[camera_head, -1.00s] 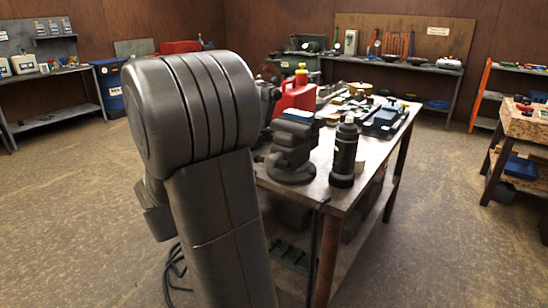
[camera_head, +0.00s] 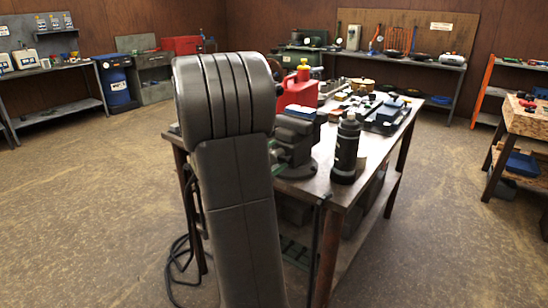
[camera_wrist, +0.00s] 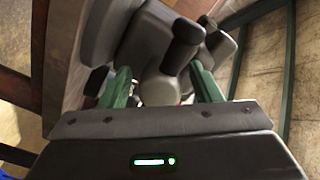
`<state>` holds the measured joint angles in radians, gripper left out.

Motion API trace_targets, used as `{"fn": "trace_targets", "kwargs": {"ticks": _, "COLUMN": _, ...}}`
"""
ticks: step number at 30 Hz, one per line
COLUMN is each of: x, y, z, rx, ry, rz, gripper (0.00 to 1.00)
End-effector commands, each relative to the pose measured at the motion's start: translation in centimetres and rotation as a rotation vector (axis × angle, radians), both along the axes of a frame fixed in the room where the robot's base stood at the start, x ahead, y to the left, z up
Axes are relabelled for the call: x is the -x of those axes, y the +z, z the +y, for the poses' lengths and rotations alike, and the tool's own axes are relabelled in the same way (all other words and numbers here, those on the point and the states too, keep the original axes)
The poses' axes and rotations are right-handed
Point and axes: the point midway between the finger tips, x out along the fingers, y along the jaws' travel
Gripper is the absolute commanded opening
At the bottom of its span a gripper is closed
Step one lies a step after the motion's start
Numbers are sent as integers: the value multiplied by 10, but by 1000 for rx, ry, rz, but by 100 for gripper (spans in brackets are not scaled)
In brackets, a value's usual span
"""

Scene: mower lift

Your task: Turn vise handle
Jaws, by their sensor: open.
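The dark grey vise (camera_head: 298,148) is bolted near the front corner of the workbench, with a blue-topped block at its jaws. My arm covers its left side in the head view, so the handle is hidden there. In the wrist view, the grey vise body (camera_wrist: 105,35) fills the upper middle. A dark cylindrical piece (camera_wrist: 183,46), perhaps part of the handle, stands out from it. My gripper (camera_wrist: 162,78) is open, its green fingers either side of a rounded grey vise part (camera_wrist: 160,90). I cannot tell whether they touch it.
A black bottle (camera_head: 346,148) stands right of the vise on the workbench (camera_head: 325,188). A red can (camera_head: 298,90) and several tools sit behind. A second bench (camera_head: 525,122) stands at the right. The floor at left is open.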

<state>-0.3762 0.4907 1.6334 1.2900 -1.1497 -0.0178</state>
Motion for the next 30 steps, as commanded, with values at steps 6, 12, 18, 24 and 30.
{"fn": "trace_targets", "kwargs": {"ticks": 6, "x": 0, "y": 0, "z": 0, "rx": 0, "ry": 0, "rz": 0, "gripper": 46}}
{"fn": "trace_targets", "kwargs": {"ticks": 12, "x": 0, "y": 0, "z": 0, "rx": 0, "ry": 0, "rz": 0, "gripper": 13}}
{"fn": "trace_targets", "kwargs": {"ticks": 18, "x": 1, "y": -4, "z": 0, "rx": -52, "ry": -2, "rz": -39, "gripper": 13}}
{"fn": "trace_targets", "kwargs": {"ticks": 24, "x": 0, "y": -3, "z": 0, "rx": -159, "ry": -1, "rz": -115, "gripper": 13}}
{"fn": "trace_targets", "kwargs": {"ticks": 30, "x": 1, "y": 0, "z": 0, "rx": -188, "ry": -2, "rz": -135, "gripper": 13}}
